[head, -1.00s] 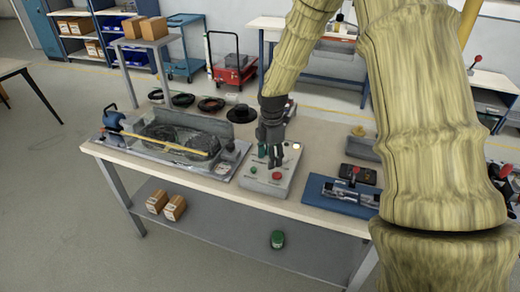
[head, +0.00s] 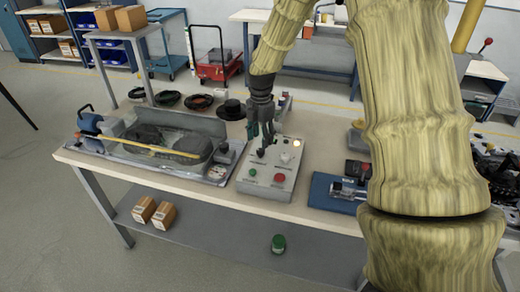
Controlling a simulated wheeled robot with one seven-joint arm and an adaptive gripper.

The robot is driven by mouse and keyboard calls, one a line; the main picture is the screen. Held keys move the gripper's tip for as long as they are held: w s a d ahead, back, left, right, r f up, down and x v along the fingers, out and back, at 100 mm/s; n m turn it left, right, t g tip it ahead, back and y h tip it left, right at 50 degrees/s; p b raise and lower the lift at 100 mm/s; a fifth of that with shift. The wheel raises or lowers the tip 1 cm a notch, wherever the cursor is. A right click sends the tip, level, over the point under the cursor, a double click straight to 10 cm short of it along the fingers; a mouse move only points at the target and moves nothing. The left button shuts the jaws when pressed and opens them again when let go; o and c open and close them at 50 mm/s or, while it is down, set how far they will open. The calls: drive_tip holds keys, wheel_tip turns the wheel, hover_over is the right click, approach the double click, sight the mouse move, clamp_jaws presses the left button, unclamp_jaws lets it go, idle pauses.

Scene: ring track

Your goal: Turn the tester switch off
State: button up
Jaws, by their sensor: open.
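The tester is a light grey box (head: 291,186) on the workbench, with a red button (head: 280,178) at its front right, a green button (head: 252,172) at its front left and a pale round lamp (head: 297,143) near its back right. A dark lever switch (head: 262,152) seems to stand on its top face; its exact setting is too small to tell. My gripper (head: 262,140) is open and points down over the back left of the box. Its dark fingers overlap the switch in view, so I cannot tell whether they touch it.
A grey tray fixture with a yellow bar (head: 150,145) stands left of the tester. A blue plate (head: 325,190) with a clamp lies to the right, partly behind my arm. Dark coils (head: 198,102) lie at the back. The bench's front edge (head: 200,194) is clear.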

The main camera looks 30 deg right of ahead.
sight(261, 150)
drive_tip(key=shift+f+p, duration=0.5)
drive_tip(key=shift+f, duration=2.65)
drive_tip(key=c, duration=1.1)
drive_tip(key=shift+o, duration=0.2)
